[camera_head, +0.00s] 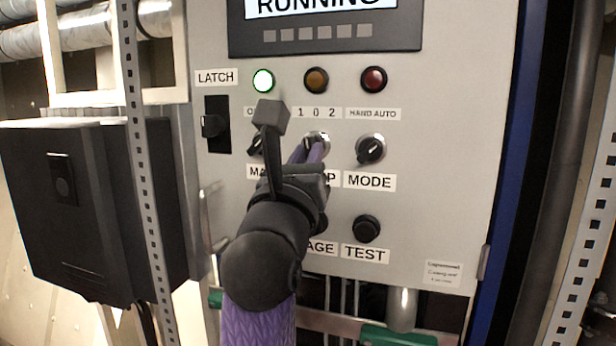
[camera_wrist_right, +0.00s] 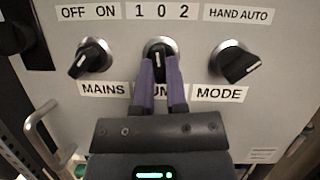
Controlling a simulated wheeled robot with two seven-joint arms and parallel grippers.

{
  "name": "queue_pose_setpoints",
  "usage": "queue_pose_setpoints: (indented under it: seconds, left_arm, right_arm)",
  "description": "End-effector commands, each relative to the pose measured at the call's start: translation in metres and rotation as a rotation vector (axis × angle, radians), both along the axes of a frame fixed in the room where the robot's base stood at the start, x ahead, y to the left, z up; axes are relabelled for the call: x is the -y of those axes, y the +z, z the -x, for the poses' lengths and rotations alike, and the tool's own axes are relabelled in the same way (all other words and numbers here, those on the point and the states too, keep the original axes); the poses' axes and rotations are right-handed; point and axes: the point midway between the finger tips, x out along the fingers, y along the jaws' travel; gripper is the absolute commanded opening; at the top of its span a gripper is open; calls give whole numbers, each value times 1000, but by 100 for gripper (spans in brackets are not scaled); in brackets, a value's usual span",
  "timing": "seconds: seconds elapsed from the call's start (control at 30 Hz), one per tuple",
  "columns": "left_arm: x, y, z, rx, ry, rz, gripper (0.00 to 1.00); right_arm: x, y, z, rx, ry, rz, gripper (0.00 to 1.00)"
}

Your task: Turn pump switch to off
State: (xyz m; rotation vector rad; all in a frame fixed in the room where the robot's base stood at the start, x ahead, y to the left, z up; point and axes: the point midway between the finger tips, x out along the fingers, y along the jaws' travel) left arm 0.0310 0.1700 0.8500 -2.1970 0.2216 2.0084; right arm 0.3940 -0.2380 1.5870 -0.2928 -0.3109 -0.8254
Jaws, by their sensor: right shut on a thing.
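The pump switch (camera_wrist_right: 159,48) is the middle rotary knob on the grey panel, under the label "1 0 2". In the right wrist view its white pointer mark stands about upright, toward the 0. My right gripper (camera_wrist_right: 160,75) has its purple fingers shut on this knob, one on each side. In the head view the right gripper (camera_head: 312,150) covers part of the pump switch (camera_head: 318,138) and of its name label. My left gripper is not in view.
The mains knob (camera_wrist_right: 90,58) is left of the pump switch and the mode knob (camera_head: 371,149) is right of it. A green lamp (camera_head: 263,80) is lit; the display (camera_head: 325,8) reads "RUNNING". A black latch (camera_head: 216,125) and a metal handle (camera_wrist_right: 45,125) are at left.

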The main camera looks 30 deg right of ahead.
Motion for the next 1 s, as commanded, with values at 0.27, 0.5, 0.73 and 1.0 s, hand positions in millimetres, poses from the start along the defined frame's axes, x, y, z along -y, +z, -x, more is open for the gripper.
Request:
queue_pose_setpoints:
  seconds: [0.27,0.5,0.73,1.0]
  left_arm:
    - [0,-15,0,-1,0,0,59]
    - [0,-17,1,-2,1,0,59]
    - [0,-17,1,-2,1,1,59]
    - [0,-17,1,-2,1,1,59]
  right_arm:
    - [0,-2,-1,77,-1,-68,0]
    - [0,0,-1,100,0,-88,0]
    - [0,0,-1,101,-1,-89,0]
    - [-1,0,-1,101,0,-89,50]
